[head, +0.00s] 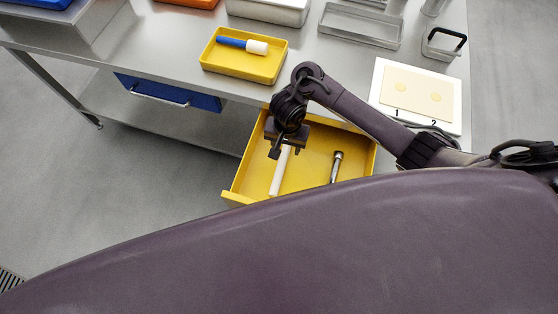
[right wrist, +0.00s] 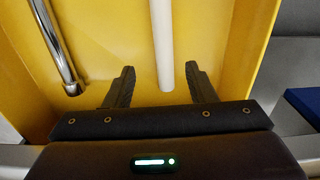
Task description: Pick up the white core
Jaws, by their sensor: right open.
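The white core (head: 279,172) is a plain white rod lying in the open yellow drawer (head: 310,178). My right gripper (head: 278,150) is over the drawer at the core's far end and hides part of it. In the right wrist view the core (right wrist: 162,45) runs down between the two open fingers of my right gripper (right wrist: 160,85). The fingers stand apart from it on both sides, with nothing between them but the core's end. I cannot tell the height gap exactly. My left gripper is not in view.
A metal tube (head: 336,166) lies in the same drawer, to the right; it also shows in the right wrist view (right wrist: 55,45). On the table, a yellow tray (head: 230,69) holds a blue-handled tool with a white head (head: 243,45).

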